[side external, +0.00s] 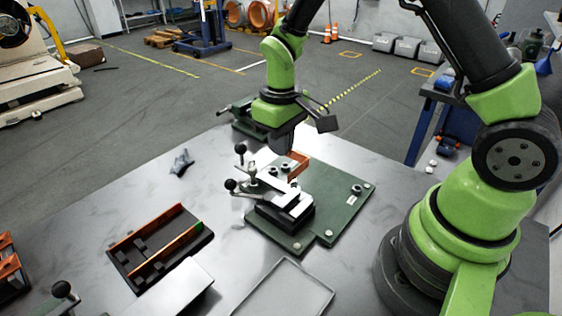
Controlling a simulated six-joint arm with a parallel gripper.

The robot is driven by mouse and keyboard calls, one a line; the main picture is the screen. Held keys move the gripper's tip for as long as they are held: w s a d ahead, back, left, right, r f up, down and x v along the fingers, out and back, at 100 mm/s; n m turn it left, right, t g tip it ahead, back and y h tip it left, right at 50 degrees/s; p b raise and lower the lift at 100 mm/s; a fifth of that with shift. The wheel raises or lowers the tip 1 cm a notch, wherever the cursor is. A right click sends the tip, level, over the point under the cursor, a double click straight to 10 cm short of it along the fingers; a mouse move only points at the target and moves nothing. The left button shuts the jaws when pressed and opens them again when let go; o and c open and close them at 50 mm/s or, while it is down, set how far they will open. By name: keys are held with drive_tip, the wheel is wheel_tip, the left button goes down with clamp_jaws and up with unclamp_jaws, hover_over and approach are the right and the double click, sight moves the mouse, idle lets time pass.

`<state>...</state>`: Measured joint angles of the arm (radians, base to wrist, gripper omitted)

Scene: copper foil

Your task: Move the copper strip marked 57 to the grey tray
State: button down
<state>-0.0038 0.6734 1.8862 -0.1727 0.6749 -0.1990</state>
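My gripper (285,146) points down over the green fixture plate (336,207) on the table. A copper-coloured strip (298,166) shows just below and right of the fingers, beside the fixture's clamp. I cannot tell whether the fingers touch it or whether they are open or shut. More copper strips stand in a black rack (140,277) at the left; one of them (176,246) has a green end. No number 57 is readable on any strip. A shallow grey tray (322,304) lies at the front edge of the picture, and its inside looks empty.
The clamp's black ball handles (231,184) stick up left of the fixture. A light plate (176,290) lies between rack and tray. A green vise (243,112) stands behind, and a small grey object (181,162) lies at left. Bare table separates rack and fixture.

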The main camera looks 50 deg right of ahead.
drive_tip(key=shift+r, duration=0.9)
drive_tip(key=n, duration=1.8)
hover_over(261, 302)
wheel_tip(261, 302, down, 8)
drive_tip(key=shift+s+r, duration=0.1)
drive_tip(key=shift+r, duration=0.1)
drive_tip(key=shift+f, duration=2.5)
